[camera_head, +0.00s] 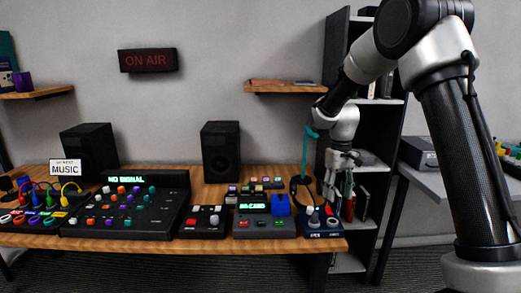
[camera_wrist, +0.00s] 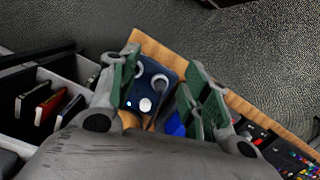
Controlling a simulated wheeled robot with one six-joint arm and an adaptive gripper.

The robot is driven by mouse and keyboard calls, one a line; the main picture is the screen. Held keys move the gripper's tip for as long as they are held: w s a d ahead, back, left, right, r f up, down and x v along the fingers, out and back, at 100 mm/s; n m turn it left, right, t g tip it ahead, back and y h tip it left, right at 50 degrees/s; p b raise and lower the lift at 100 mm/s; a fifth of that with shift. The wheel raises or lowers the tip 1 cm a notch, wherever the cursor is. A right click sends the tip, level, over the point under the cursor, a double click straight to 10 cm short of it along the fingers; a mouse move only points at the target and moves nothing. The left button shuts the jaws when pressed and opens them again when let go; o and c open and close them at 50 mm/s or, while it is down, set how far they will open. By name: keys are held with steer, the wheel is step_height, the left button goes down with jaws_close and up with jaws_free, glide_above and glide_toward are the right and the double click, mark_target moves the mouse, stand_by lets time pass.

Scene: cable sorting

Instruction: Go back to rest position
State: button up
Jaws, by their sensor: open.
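My gripper (camera_head: 338,192) hangs in the head view at the right end of the wooden desk (camera_head: 217,242), pointing down. It also shows in the wrist view (camera_wrist: 162,88), its green-padded fingers spread apart with nothing held between them. A small dark blue box (camera_head: 320,226) with round sockets and knobs stands on the desk's right end, below and slightly left of the gripper. In the wrist view the blue box (camera_wrist: 150,82) shows between the fingers. The gripper's exact height above it is hard to tell.
A teal stand (camera_head: 305,158) rises just left of my gripper. A dark shelf unit (camera_head: 339,60) stands behind the arm. A mixing console (camera_head: 125,215), a small grey device (camera_head: 263,222) and speakers (camera_head: 220,150) fill the desk. A grey table (camera_head: 450,180) is at right.

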steer(key=s+d+r+m+t, duration=0.1)
steer(key=s+r, duration=0.4)
steer(key=s, duration=0.5)
steer(key=s+d+r+m+t, duration=0.1)
steer(key=s+d+r+t, duration=0.2)
steer(key=s, duration=0.7)
steer(key=s+d+r+m+t, duration=0.1)
steer(key=s+d+r+t, duration=0.1)
steer(key=s+d+r, duration=0.4)
steer(key=s+r, duration=0.3)
steer(key=s, duration=0.2)
